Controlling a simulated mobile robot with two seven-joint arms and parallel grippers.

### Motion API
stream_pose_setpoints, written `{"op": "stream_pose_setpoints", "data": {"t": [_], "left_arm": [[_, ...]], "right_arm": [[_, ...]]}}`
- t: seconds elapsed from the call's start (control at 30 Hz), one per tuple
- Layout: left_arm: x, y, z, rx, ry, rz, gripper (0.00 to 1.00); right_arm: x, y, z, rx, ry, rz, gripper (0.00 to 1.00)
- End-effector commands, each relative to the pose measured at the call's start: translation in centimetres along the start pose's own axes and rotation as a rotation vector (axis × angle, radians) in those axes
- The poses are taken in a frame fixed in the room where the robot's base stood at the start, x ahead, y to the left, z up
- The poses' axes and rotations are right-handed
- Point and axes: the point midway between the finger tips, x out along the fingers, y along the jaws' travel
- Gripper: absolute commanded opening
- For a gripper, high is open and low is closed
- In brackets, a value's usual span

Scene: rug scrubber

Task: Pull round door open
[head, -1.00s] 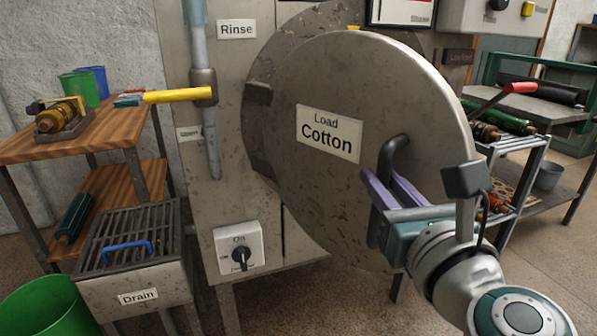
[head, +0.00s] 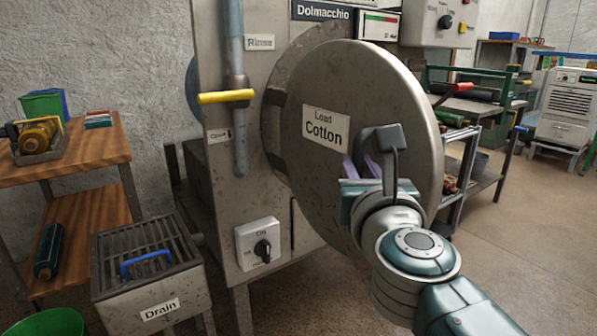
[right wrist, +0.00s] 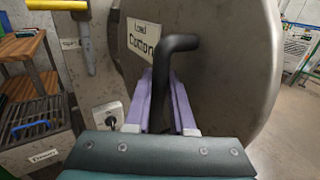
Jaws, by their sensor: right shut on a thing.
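The round metal door (head: 330,90) labelled "Load Cotton" stands out from the machine front (head: 255,190), with its hinge side at the left and its thick rim showing at the right. It also fills much of the right wrist view (right wrist: 235,60). My right gripper (head: 361,163) is at the lower right part of the door. In the right wrist view, its purple fingers are shut on the black bent door handle (right wrist: 166,65). My left gripper is not in view.
A yellow-handled lever (head: 226,97) and a dial switch (head: 262,250) are on the machine front. A drain box (head: 190,285) and a wooden shelf table (head: 85,150) stand at left. A rack (head: 470,140) stands behind the door; floor is open at right.

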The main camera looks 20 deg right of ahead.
Motion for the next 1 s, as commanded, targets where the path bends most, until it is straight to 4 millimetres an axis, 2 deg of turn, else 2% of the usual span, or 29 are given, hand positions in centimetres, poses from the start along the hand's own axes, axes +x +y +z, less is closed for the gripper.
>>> {"op": "stream_pose_setpoints", "data": {"t": [0.43, 0.47, 0.7, 1.0], "left_arm": [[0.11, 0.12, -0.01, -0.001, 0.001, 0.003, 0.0], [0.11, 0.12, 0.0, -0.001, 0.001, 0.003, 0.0], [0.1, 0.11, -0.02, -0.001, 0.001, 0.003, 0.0], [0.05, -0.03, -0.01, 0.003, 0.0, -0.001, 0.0]], "right_arm": [[0.06, 0.32, -0.52, -0.001, 0.011, 0.006, 0.0], [0.06, 0.32, -0.53, -0.001, 0.011, 0.006, 0.24], [0.09, 0.24, -0.34, 0.0, 0.007, 0.004, 0.51], [0.04, 0.16, -0.19, 0.0, 0.004, 0.001, 0.51]]}}
